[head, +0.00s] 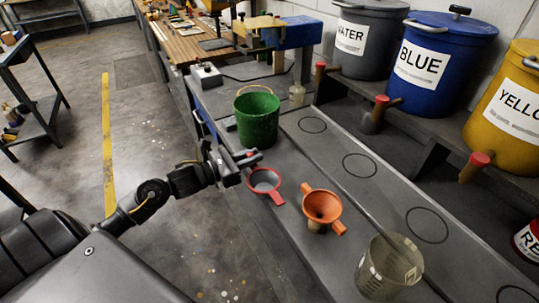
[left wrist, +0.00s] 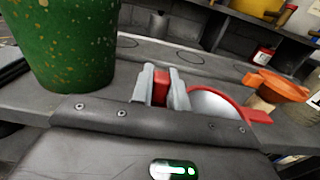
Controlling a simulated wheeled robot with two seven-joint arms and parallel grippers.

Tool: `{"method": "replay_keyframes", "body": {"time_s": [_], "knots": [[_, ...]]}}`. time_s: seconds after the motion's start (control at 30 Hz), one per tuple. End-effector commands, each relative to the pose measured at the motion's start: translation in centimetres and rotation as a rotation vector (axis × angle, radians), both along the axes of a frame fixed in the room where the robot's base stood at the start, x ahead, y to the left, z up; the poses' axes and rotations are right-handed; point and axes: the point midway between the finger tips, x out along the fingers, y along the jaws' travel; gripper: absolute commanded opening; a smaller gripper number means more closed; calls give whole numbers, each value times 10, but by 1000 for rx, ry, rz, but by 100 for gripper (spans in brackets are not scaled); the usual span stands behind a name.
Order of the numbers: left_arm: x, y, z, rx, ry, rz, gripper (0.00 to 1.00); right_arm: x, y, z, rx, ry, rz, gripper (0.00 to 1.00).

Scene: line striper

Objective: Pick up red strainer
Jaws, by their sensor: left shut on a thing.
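The red strainer (head: 276,195) has a round rim, a pale mesh and tabs on its sides. It is at the left edge of the grey bench, between the green bucket and the orange funnel. My left gripper (head: 246,158) reaches in from the left and is shut on one red tab of the strainer. In the left wrist view the fingers (left wrist: 160,88) pinch red material, with the strainer's rim and mesh (left wrist: 213,102) just to their right. I cannot tell whether the strainer touches the bench. My right gripper is not in view.
The green bucket (head: 257,120) stands close behind the gripper. The orange funnel (head: 322,207) is right of the strainer. A clear beaker (head: 389,270) with a rod stands in front. Labelled paint buckets, including the blue one (head: 440,62), stand on a raised shelf with red-handled taps.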

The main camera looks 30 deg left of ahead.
Motion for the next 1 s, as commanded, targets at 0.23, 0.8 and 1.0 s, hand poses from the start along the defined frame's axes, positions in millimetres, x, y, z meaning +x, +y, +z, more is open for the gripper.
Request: {"method": "replay_keyframes", "body": {"time_s": [0.23,0.8,1.0], "knots": [[-48,27,-4,2,3,-1,0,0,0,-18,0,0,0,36],[-80,47,1,0,-1,-1,0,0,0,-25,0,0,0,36],[-80,47,1,0,-1,-1,0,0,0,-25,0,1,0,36]]}}
